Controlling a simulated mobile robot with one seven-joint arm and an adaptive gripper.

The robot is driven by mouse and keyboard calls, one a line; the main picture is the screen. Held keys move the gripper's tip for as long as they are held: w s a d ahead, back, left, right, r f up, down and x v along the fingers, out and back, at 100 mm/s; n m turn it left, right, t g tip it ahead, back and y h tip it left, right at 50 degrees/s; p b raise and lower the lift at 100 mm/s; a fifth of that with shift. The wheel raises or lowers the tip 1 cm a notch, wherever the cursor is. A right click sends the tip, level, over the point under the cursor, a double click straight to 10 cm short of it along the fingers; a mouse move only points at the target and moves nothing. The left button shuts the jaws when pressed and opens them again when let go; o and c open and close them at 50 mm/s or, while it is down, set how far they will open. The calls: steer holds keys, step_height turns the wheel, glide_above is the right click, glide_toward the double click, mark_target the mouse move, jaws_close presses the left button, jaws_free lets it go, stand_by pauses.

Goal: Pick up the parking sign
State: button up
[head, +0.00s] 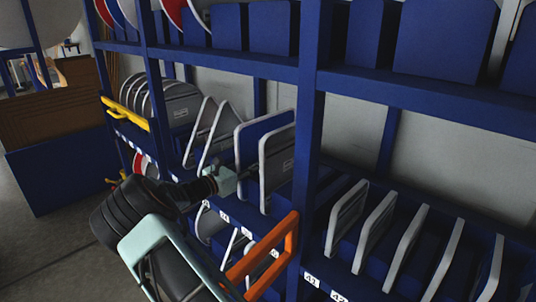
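I cannot pick out the parking sign for certain, as no letter or symbol on a sign face is readable. Square grey-rimmed signs stand upright in the middle bay of the blue rack. One grey-backed sign (278,166) stands in front of a square grey rim with blue inside (247,134). My gripper (238,180) is at the left edge of the grey-backed sign, low on the shelf. Its fingertips are small and dark here, so I cannot tell whether they are open or shut, or whether they touch the sign.
A blue upright post (308,130) stands right of the gripper. An orange bracket (262,256) juts out below it. More grey-rimmed signs (372,230) fill the right bay. A yellow bracket (125,112) is at the rack's left. Open floor (50,245) lies at the lower left.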

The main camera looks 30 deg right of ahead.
jaws_close()
steer(key=shift+r, duration=0.15)
stand_by(0.4)
